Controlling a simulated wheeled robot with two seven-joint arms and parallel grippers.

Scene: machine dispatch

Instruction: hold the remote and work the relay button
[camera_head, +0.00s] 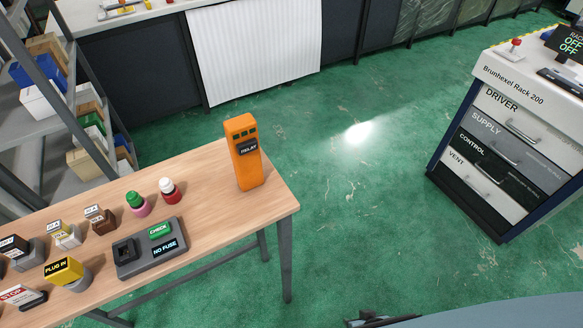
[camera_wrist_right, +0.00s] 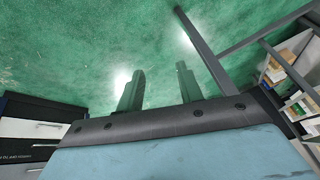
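An orange remote (camera_head: 243,155) with a black RELAY label and several small dark buttons stands upright near the right end of the wooden table (camera_head: 225,215). Nothing touches it. My right gripper (camera_wrist_right: 160,70) is open and empty over the green floor, its two dark fingers apart in the right wrist view. In the head view only a bit of my right arm and gripper (camera_head: 368,320) shows at the bottom edge, well apart from the remote. My left gripper is not in view.
A grey CHECK / NO FUSE box (camera_head: 180,255), a green knob (camera_head: 137,203), a red-white knob (camera_head: 170,191), a yellow PLUG IN block (camera_head: 65,270) and several small blocks sit left of the remote. A drawer rack (camera_head: 510,135) stands right. The floor between is clear.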

